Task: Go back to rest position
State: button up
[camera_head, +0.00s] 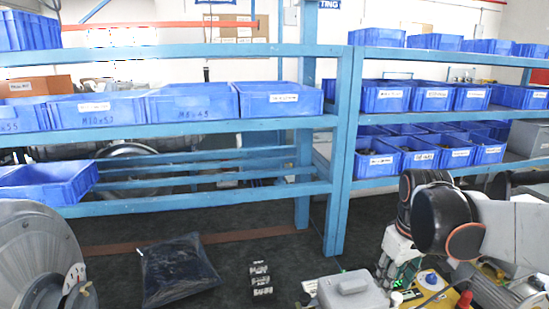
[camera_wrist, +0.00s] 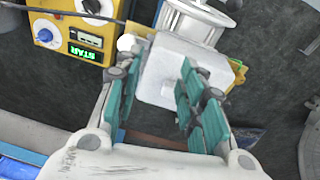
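My gripper (camera_wrist: 155,92) shows in the wrist view with its teal finger pads spread apart. It appears empty. A light grey box with rounded corners (camera_wrist: 165,80) lies beyond the fingers, and the right finger overlaps it in the picture. I cannot tell the exact gap between them. In the head view my arm reaches in from the right, and my gripper (camera_head: 396,268) points down at the lower right, beside the grey box (camera_head: 350,294).
A yellow control box (camera_wrist: 75,38) with a blue knob and green display is near the gripper; it also shows in the head view (camera_head: 432,284). A white spool (camera_wrist: 192,20) is beyond the grey box. Blue shelving (camera_head: 200,200) holds several blue bins. A large grey blower (camera_head: 38,250) stands left.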

jog(key=s+a+f+m+t+b, duration=0.1)
jog(key=s+a+t, duration=0.1)
jog(key=s, duration=0.5)
jog(key=s+a+m+t+b, duration=0.1)
jog(key=s+a+m+t, duration=0.1)
jog(key=s+a, duration=0.3)
jog(key=shift+s+f+t, duration=0.35)
jog(key=shift+s+t, duration=0.25)
jog(key=shift+s, duration=0.25)
